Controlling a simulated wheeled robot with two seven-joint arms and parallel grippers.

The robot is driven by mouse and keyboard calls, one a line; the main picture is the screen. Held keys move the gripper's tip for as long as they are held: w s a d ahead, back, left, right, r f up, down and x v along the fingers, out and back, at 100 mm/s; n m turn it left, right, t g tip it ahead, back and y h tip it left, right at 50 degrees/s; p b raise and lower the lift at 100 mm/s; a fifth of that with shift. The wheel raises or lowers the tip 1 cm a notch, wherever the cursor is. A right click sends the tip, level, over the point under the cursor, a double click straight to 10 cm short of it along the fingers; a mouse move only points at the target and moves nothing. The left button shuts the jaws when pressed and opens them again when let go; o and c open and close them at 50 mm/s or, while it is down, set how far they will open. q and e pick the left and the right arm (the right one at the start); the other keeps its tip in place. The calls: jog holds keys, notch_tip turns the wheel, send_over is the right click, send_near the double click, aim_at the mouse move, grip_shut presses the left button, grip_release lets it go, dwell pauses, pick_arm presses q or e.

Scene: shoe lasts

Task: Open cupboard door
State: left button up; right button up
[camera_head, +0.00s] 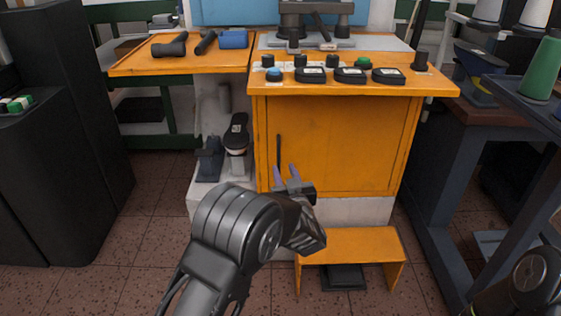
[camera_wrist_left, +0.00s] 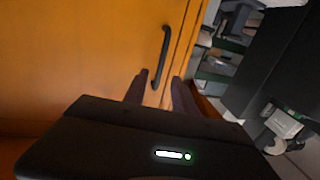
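The cupboard door (camera_head: 337,140) is an orange panel under the worktop, and it is shut. Its handle (camera_head: 279,150) is a thin dark vertical bar at the door's left edge. In the left wrist view the handle (camera_wrist_left: 161,58) shows as a dark curved bar just beyond the fingertips. My left gripper (camera_head: 286,170) is in front of the lower left part of the door, close to the handle's lower end. Its two fingers (camera_wrist_left: 160,78) are apart with nothing between them. Contact with the handle does not show. My right gripper is out of view; a piece of my right arm shows at the bottom right.
An orange step stool (camera_head: 350,246) stands on the floor below the door. The worktop (camera_head: 420,82) overhangs the door and carries several dark knobs and pads. Dark shoe-shaped parts (camera_head: 236,135) stand left of the cupboard. A blue-grey metal frame (camera_head: 455,180) stands to the right.

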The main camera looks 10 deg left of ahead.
aim_at(279, 157)
pick_arm(q)
jog(key=b+x, duration=0.1)
jog(key=x, duration=0.4)
jog(key=shift+w+a+f+b, duration=0.1)
jog(key=shift+f+b, duration=0.1)
jog(key=shift+b, duration=0.15)
jog(key=shift+w+a+r, duration=0.15)
jog(key=shift+w+a, duration=0.05)
jog(key=shift+w, duration=0.35)
grip_shut()
dwell(0.6)
